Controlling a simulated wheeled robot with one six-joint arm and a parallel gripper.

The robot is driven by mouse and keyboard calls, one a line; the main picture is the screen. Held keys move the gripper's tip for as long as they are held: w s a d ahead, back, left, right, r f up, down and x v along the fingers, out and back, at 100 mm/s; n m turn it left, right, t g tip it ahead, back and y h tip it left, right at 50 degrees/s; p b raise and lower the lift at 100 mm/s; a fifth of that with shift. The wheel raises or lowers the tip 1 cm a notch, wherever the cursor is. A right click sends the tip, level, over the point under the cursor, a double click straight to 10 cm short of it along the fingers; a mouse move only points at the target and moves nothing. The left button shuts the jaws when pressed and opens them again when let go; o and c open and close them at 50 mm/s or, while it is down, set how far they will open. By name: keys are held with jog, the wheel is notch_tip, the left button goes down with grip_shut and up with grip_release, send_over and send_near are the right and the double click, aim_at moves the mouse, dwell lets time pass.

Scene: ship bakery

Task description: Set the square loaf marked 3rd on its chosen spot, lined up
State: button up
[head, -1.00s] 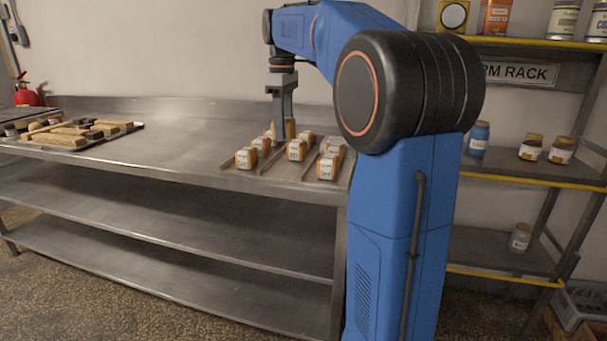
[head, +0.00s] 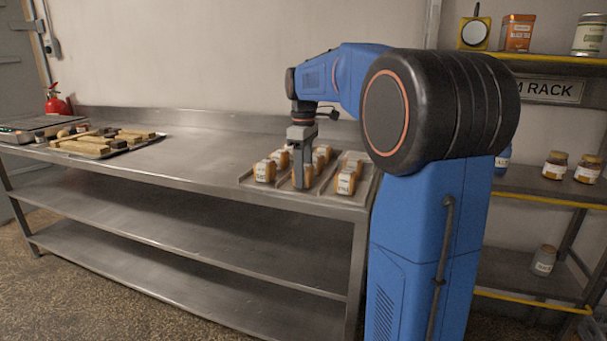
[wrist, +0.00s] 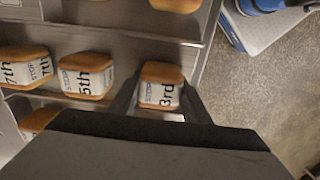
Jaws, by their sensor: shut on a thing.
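My gripper (head: 301,182) points down over the metal tray (head: 325,183) at the table's right end. In the wrist view my gripper (wrist: 158,108) is shut on the square loaf marked 3rd (wrist: 161,88), with one finger on each side. The loaf is golden brown with a white label band. It is in line with the loaf marked 5th (wrist: 86,76) and the one marked 7th (wrist: 22,68), with a gap between it and the 5th. I cannot tell whether its underside touches the tray. My gripper partly hides it in the head view.
Other banded loaves stand close by, including one at front right (head: 346,183) and one at left (head: 265,171). Raised dividers separate the tray's lanes. The table's middle (head: 195,160) is clear.

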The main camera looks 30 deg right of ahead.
jog(key=o, duration=1)
jog(key=shift+f, duration=0.1)
jog(key=shift+o, duration=0.2)
notch_tip(320, 180, up, 12)
jog(key=shift+r, duration=0.15)
jog(key=s+a+f+m+t, duration=0.1)
jog(key=s+a+f+m, duration=0.1)
jog(key=s+a+f, duration=0.5)
jog(key=s+a+f+m+t, duration=0.2)
jog(key=s+a+f, duration=0.2)
jog(key=s, duration=0.5)
jog(key=s+a+f+m+t, duration=0.1)
jog(key=s+a+f, duration=0.1)
jog(key=s+f, duration=0.5)
jog(key=s+a+f+m, duration=0.2)
jog(key=s+f, duration=0.5)
jog(key=f, duration=0.2)
jog(key=shift+a+m+t, duration=0.3)
jog(key=shift+a+t, duration=0.1)
jog(key=shift+s+r, duration=0.1)
